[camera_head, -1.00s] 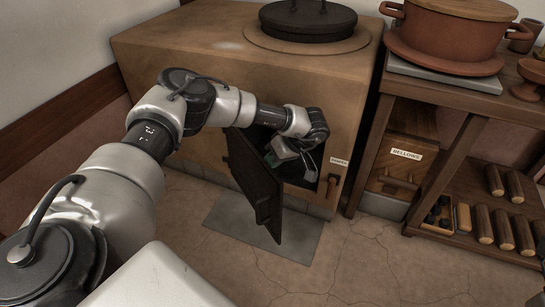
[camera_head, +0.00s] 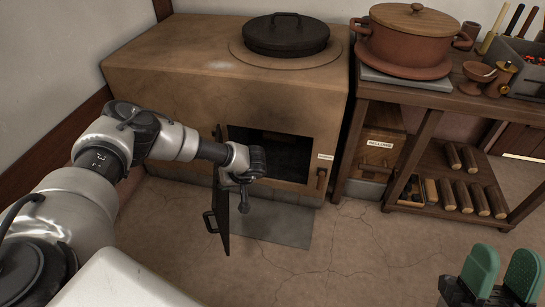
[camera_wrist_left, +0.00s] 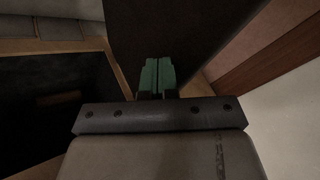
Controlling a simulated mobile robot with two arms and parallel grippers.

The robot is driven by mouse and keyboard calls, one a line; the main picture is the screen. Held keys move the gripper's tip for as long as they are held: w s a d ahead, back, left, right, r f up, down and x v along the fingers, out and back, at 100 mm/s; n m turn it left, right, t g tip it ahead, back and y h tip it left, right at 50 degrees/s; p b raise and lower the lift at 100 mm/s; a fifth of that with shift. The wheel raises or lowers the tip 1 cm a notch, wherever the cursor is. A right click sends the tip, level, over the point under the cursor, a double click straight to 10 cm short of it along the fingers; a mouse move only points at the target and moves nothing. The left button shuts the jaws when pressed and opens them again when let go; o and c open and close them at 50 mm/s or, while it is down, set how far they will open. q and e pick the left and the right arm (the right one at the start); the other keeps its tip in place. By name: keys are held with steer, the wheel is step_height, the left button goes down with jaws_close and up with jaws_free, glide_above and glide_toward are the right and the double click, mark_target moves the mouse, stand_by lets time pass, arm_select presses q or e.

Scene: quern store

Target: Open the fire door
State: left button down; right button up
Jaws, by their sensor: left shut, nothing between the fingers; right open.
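The fire door (camera_head: 222,212) is a dark panel on the front of the tan stove (camera_head: 165,70). It stands swung out to the left, seen nearly edge-on, with a bar handle (camera_head: 208,222) on its outer face. The dark firebox opening (camera_head: 290,146) shows behind. My left gripper (camera_wrist_left: 158,76) is shut and empty, its green fingertips close against the door's dark inner face (camera_wrist_left: 190,35) in the left wrist view; I cannot tell whether they touch. In the head view the wrist hides these fingertips. My right gripper (camera_head: 500,275) is open and empty at the bottom right.
A grey floor plate (camera_head: 270,228) lies before the stove. A black lid (camera_head: 286,34) sits on top. To the right, a wooden shelf unit (camera_head: 433,98) holds a clay pot (camera_head: 412,38), a bellows box (camera_head: 378,145) and several logs (camera_head: 462,195). The middle floor is clear.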

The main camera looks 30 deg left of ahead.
arm_select(q)
steer(key=shift+s+a+r+p, duration=0.15)
steer(key=shift+s+a+p, duration=0.7)
steer(key=shift+a, duration=0.3)
steer(key=shift+s+a+p, duration=0.45)
steer(key=shift+a+p, duration=0.05)
steer(key=shift+a, duration=0.25)
steer(key=shift+s+a+p, duration=0.4)
steer(key=shift+a+p, duration=0.05)
steer(key=shift+a, duration=0.25)
arm_select(e)
steer(key=w+f+g+h, duration=0.4)
steer(key=w+f+g, duration=0.1)
steer(key=f+g, duration=0.5)
steer(key=shift+w+d+g, duration=0.2)
steer(key=shift+w+g, duration=0.05)
steer(key=shift+g, duration=0.15)
steer(key=shift+f, duration=0.1)
